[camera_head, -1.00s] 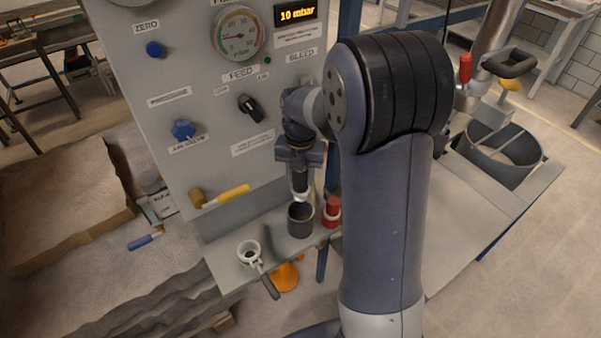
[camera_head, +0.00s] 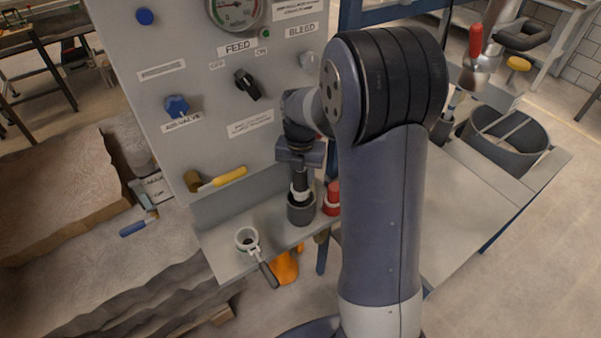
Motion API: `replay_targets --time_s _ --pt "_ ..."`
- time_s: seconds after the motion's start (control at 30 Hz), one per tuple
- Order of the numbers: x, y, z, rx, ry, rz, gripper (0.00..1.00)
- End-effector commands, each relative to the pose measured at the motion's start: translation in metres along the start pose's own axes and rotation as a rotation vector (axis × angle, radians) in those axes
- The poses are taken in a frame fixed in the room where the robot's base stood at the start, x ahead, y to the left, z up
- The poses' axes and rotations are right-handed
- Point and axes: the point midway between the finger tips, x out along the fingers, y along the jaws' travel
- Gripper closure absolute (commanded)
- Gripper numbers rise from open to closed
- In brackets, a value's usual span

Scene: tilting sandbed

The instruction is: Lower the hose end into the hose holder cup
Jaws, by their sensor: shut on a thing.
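The hose holder cup (camera_head: 301,213) is a dark grey cylinder on the grey shelf below the control panel. My gripper (camera_head: 301,171) points down directly above it. It is shut on the hose end (camera_head: 300,191), a dark piece with a pale collar. The lower part of the hose end is hidden inside the cup's rim. I cannot tell how deep it sits or whether it touches the bottom.
A red-topped object (camera_head: 332,198) stands close to the right of the cup. A portafilter-like tool (camera_head: 248,240) lies left on the shelf (camera_head: 221,262), its handle over the front edge. The control panel (camera_head: 205,80) rises behind.

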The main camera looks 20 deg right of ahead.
Motion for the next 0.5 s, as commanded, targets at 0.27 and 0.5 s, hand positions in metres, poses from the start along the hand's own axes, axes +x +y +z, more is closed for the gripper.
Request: replay_targets --time_s 0.27,0.5 --pt "-0.0006 0.0001 0.0002 0.000 -0.001 0.000 0.52" --pt "-0.0004 0.0000 0.0001 0.000 0.000 0.000 0.39"
